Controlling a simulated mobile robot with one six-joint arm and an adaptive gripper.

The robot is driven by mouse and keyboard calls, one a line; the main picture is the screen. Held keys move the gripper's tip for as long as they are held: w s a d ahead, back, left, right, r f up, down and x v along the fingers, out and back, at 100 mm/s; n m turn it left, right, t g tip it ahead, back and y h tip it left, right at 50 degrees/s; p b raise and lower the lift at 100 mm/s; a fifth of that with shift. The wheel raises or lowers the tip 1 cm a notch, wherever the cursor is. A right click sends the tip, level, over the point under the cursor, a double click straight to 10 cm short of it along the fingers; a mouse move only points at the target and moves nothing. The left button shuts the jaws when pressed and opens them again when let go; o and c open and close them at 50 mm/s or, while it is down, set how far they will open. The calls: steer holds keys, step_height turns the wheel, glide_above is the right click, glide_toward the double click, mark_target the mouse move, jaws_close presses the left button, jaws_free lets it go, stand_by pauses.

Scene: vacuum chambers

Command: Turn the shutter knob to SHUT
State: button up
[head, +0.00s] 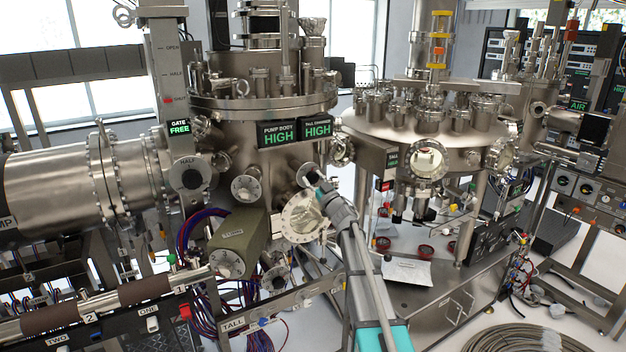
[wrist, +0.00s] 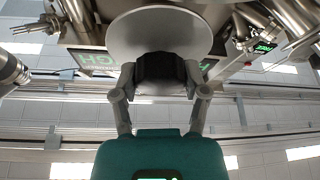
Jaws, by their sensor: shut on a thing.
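The shutter knob (wrist: 160,68) is a dark ribbed grip in front of a round grey disc (wrist: 160,22) in the wrist view. My gripper (wrist: 160,80) has one finger on each side of this knob and is shut on it. There the knob is mostly hidden by my gripper. No SHUT mark beside the knob can be read in either view, so its setting cannot be told.
Above my gripper are lit panels reading HIGH (head: 317,129). A green-grey box (head: 238,243) with a dial juts out at the lower left. A second chamber (head: 425,135) stands to the right over a steel bench (head: 430,295). A gate scale (head: 168,75) stands at the left.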

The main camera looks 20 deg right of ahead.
steer(key=n+g+y+p, duration=0.1)
steer(key=n, duration=0.3)
steer(key=n+g+y, duration=0.1)
steer(key=n+y, duration=0.1)
steer(key=n, duration=0.1)
steer(key=shift+w+r+n+p, duration=0.1)
steer(key=shift+r+n+p, duration=0.05)
steer(key=shift+n+p, duration=0.25)
steer(key=n+g+p, duration=0.1)
steer(key=n, duration=0.2)
steer(key=n+g+p, duration=0.1)
steer(key=n, duration=0.1)
steer(key=shift+n+g+y, duration=0.3)
steer(key=shift+n+y, duration=0.1)
steer(key=o, duration=1.1)
steer(key=shift+o, duration=0.2)
steer(key=shift+f+m, duration=0.25)
steer(key=shift+m, duration=0.05)
